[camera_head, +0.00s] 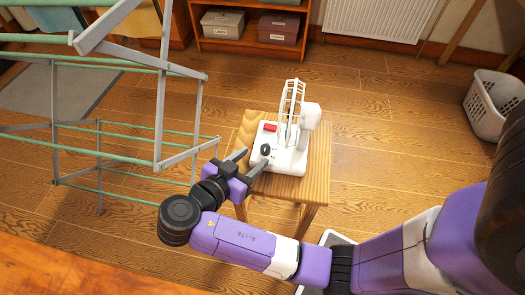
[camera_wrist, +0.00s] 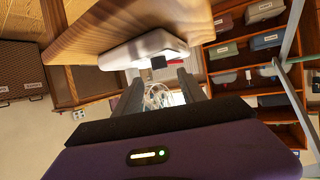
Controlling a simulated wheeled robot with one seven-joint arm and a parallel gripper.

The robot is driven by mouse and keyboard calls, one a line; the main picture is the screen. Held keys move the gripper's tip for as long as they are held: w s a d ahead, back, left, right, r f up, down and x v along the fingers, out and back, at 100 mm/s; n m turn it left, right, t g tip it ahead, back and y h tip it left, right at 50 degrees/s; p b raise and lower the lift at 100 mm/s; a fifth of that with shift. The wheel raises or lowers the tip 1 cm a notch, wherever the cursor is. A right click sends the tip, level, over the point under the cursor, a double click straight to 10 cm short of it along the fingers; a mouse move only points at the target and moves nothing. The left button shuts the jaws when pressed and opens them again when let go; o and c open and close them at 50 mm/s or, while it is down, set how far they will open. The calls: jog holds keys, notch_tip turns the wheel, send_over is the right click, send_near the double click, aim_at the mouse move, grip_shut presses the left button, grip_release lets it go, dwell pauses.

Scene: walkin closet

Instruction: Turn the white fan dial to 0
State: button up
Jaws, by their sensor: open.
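The white fan (camera_head: 285,145) stands on a small wooden stool (camera_head: 318,165), its caged head upright. A black dial (camera_head: 265,149) sits on the near left part of its base, with a red part (camera_head: 270,127) farther back. My gripper (camera_head: 250,157) is open and empty at the fan's near left edge, close to the dial. In the wrist view the fan base (camera_wrist: 142,50) appears tilted, and the dial (camera_wrist: 158,62) lies just beyond and between the two fingertips (camera_wrist: 158,78). Whether a finger touches it, and the dial's numbers, cannot be made out.
A metal drying rack (camera_head: 160,110) with green rails stands left of the stool. A white laundry basket (camera_head: 492,103) is at the right, and a shelf with boxes (camera_head: 222,24) at the back. The floor behind the stool is clear.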

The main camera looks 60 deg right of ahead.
aim_at(264, 149)
jog(key=x, duration=0.6)
jog(key=shift+f, duration=0.1)
grip_shut()
